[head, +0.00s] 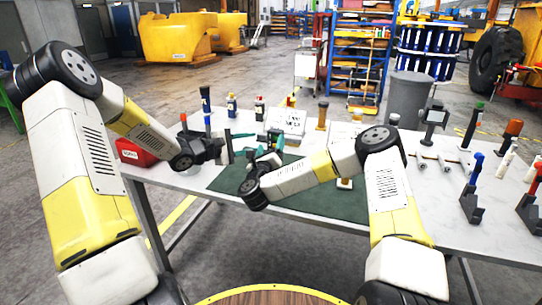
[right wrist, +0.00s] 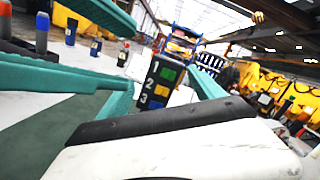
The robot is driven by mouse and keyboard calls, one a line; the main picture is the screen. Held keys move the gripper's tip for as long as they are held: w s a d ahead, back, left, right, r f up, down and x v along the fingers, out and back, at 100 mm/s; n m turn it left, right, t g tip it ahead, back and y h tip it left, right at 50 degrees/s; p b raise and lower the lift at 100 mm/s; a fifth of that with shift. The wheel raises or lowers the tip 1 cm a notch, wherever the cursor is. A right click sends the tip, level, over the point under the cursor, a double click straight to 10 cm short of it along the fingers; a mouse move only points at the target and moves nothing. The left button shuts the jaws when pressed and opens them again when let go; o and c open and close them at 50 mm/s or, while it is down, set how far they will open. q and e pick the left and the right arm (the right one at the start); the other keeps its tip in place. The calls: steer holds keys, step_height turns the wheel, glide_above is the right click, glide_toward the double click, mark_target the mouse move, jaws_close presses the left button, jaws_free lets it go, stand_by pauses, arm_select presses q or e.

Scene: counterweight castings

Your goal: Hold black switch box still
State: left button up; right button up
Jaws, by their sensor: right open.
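The black switch box (right wrist: 160,82) stands upright in the right wrist view, with the numbers 1, 2, 3 beside green and blue squares. It shows between the teal fingers of my right gripper (right wrist: 165,88), which is open; no contact is visible. In the head view my right gripper (head: 265,154) is over the green mat (head: 312,190), and the box is hard to make out among the dark and teal parts there. My left gripper (head: 228,147) is left of the right one, above the table; its finger gap is unclear.
A red box (head: 135,152) sits at the table's left end. Several bottles and handled tools stand along the back. A small screen on a stand (head: 434,117), metal parts and black holders (head: 473,203) occupy the right side. The mat's front right is bare.

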steer(key=w+d+f+m+g+h, duration=0.2)
steer(key=w+d+f+m+h, duration=0.1)
steer(key=w+m, duration=0.6)
steer(key=shift+f, duration=0.8)
